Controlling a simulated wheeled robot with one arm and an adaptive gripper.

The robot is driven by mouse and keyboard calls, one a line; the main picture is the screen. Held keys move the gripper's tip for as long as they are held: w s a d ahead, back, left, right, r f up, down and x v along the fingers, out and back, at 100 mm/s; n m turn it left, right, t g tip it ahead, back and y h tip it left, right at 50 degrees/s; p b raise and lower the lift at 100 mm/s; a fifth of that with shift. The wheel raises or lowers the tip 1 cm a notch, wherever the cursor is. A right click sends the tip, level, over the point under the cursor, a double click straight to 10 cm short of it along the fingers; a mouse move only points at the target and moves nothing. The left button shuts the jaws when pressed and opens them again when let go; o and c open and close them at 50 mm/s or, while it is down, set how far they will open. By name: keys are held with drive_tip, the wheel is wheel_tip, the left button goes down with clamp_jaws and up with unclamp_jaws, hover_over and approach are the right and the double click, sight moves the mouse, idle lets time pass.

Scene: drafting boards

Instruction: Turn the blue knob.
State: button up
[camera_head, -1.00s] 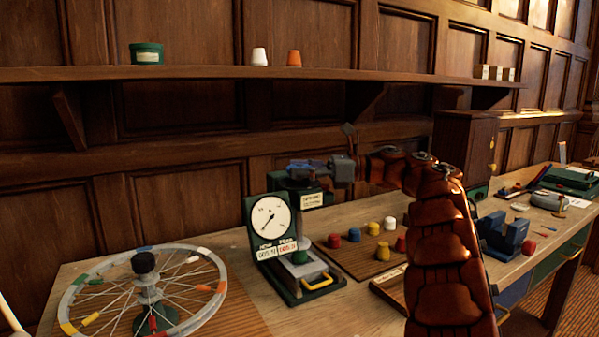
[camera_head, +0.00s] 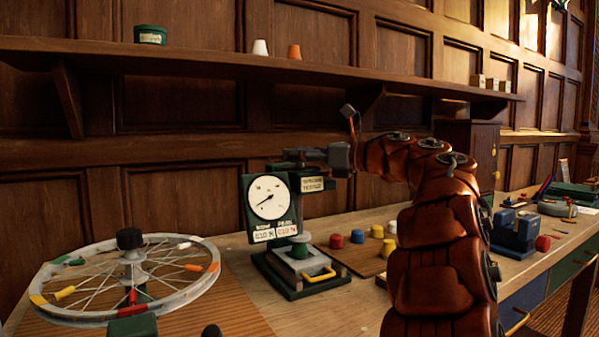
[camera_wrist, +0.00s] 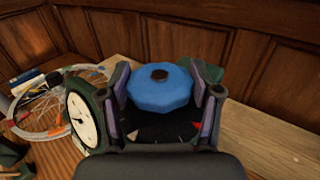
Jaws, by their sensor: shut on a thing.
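The blue knob (camera_wrist: 158,90) is a faceted disc with a dark centre, on top of the press in the wrist view. My gripper (camera_wrist: 165,82) has a finger on each side of it and is shut on it. In the head view my gripper (camera_head: 312,156) is at the top of the dark green press (camera_head: 251,215), and the knob cannot be made out there. The press has a white dial (camera_head: 270,190) with a dark needle pointing lower left. A green piece (camera_head: 300,251) stands under the press head on its base.
A spoked wheel (camera_head: 66,312) on a stand is to the left. Several coloured pegs (camera_head: 357,237) stand on a board right of the press. A blue vise-like block (camera_head: 512,232) is further right. A shelf (camera_head: 200,53) runs above.

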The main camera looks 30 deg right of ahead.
drive_tip(key=m+t+h+b, duration=0.1)
drive_tip(key=h, duration=0.1)
drive_tip(key=m+t+h+b, duration=0.1)
drive_tip(key=h+b, duration=0.1)
drive_tip(key=shift+a+f+m, duration=0.1)
drive_tip(key=shift+f+m, duration=0.1)
drive_tip(key=shift+m, duration=0.1)
drive_tip(key=m+h, duration=0.2)
drive_tip(key=h, duration=0.1)
drive_tip(key=m+h, duration=0.1)
drive_tip(key=h, duration=0.1)
drive_tip(key=shift+r+m+t+b, duration=0.25)
drive_tip(key=shift+m+t+b, duration=0.05)
drive_tip(key=shift+t+b, duration=0.1)
drive_tip(key=m+h+p, duration=0.1)
drive_tip(key=h, duration=0.1)
drive_tip(key=m+h+p, duration=0.2)
drive_tip(key=h, duration=0.1)
drive_tip(key=shift+a+r+g+h, duration=0.1)
drive_tip(key=shift+r+g+h, duration=0.15)
drive_tip(key=shift+g+h, duration=0.05)
drive_tip(key=m+g+h+p, duration=0.1)
drive_tip(key=m+h+p, duration=0.1)
drive_tip(key=shift+h+p, duration=0.3)
drive_tip(key=shift+p, duration=0.1)
drive_tip(key=shift+f, duration=0.1)
drive_tip(key=shift+f+m+g+h+p, duration=0.15)
drive_tip(key=shift+m+g+h+p, duration=0.15)
drive_tip(key=shift+m+h+p, duration=0.25)
drive_tip(key=o, duration=1.1)
